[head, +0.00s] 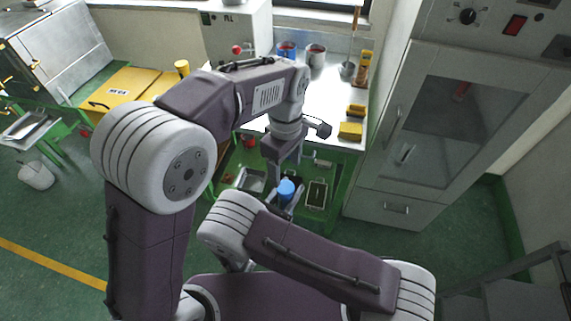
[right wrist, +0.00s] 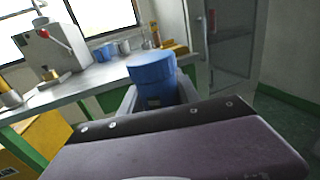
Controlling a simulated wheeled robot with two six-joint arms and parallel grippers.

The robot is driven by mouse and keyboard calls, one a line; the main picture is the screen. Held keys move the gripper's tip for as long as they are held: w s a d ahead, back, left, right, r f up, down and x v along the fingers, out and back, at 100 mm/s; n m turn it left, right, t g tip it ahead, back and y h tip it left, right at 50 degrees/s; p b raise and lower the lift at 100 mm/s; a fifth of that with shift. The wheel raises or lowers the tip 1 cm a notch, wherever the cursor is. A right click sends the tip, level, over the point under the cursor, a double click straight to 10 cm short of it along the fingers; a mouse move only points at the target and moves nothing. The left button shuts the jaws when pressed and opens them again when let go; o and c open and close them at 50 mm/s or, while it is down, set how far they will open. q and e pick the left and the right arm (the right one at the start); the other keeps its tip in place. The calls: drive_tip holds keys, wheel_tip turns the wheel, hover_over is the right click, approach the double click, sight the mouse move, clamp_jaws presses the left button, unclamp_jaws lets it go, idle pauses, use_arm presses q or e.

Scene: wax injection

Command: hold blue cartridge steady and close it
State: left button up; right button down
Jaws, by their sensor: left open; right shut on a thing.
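The blue cartridge (head: 286,188) is upright near the middle of the head view, in front of the workbench. It shows large in the right wrist view (right wrist: 152,76), where its blue top stands above the grey fingers. My right gripper (right wrist: 158,98) is shut on the cartridge, with a finger on each side of its lower part. My left gripper (head: 284,158) points down just above and behind the cartridge in the head view; it is open, and its fingertips are partly hard to make out. Whether a separate lid sits on the cartridge, I cannot tell.
A white-topped workbench (head: 325,110) with a green frame stands behind, holding cups (head: 316,55) and yellow blocks (head: 351,130). A grey cabinet (head: 425,160) rises at the right. Yellow boxes (head: 118,92) stand at the left. Open green floor lies at the lower left.

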sight(285, 187)
use_arm(q)
wheel_tip(285, 187, down, 8)
drive_tip(key=shift+r, duration=0.15)
idle(0.3)
clamp_jaws()
drive_tip(key=m, duration=2.1)
drive_tip(key=shift+o, duration=0.5)
unclamp_jaws()
